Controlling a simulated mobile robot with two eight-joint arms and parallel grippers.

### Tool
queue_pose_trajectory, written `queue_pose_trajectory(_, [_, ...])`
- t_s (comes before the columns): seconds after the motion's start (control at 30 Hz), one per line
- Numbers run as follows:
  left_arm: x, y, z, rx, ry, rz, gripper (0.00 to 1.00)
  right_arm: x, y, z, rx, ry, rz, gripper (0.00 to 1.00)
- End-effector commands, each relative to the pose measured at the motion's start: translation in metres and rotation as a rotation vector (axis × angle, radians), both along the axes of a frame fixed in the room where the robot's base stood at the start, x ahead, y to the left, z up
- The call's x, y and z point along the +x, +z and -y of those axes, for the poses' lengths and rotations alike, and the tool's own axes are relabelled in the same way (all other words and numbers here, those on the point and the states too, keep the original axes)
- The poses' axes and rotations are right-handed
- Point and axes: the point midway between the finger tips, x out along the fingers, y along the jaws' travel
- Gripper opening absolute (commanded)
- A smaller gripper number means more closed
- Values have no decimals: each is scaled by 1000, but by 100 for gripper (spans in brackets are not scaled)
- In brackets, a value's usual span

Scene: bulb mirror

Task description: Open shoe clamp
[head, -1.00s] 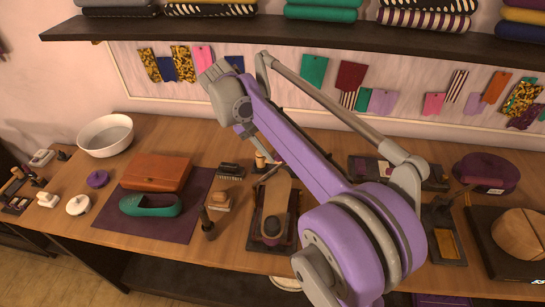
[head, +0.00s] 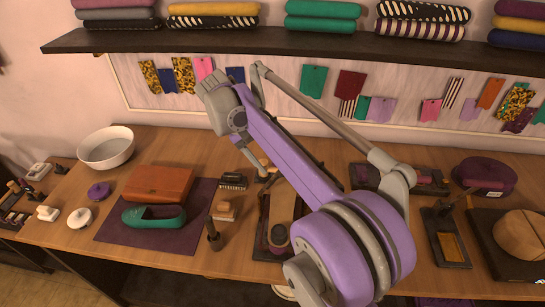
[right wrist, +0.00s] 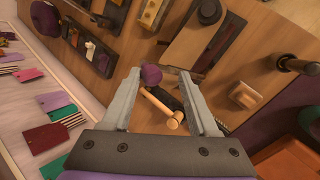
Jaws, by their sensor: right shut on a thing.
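The shoe clamp (head: 286,208) stands mid-table, a tan board on a dark frame with a round dark pad near its front end. My arm covers its right side. The clamp's board and frame also show at the top of the right wrist view (right wrist: 196,44). My right gripper (head: 244,142) is over the clamp's far left end. How the knob joins the clamp is hidden. My left gripper is not in view.
A wooden-handled tool (right wrist: 165,112) lies below the fingers in the wrist view. In the head view, a brush (head: 233,181) and a dark post (head: 214,238) stand left of the clamp. A green shoe (head: 153,217) lies on a purple mat (head: 120,238).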

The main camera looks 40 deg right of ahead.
Motion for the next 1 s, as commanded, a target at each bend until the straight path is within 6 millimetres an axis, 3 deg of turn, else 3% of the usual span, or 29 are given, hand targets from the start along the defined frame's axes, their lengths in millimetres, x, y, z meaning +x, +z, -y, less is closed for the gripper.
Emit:
queue_pose_trajectory(0.03, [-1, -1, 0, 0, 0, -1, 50, 2, -3, -1, 4, 3, 5, 51])
queue_pose_trajectory(0.1, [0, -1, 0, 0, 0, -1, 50, 1, -3, -1, 4, 2, 4, 60])
queue_pose_trajectory(0.7, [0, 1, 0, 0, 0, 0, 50, 0, 2, 1, 0, -3, 1, 60])
queue_pose_trajectory(0.87, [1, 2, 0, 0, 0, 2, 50, 7, 18, -5, 0, -2, 0, 60])
queue_pose_trajectory(1.0, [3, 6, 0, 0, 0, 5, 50, 19, 43, -14, 0, -1, 1, 60])
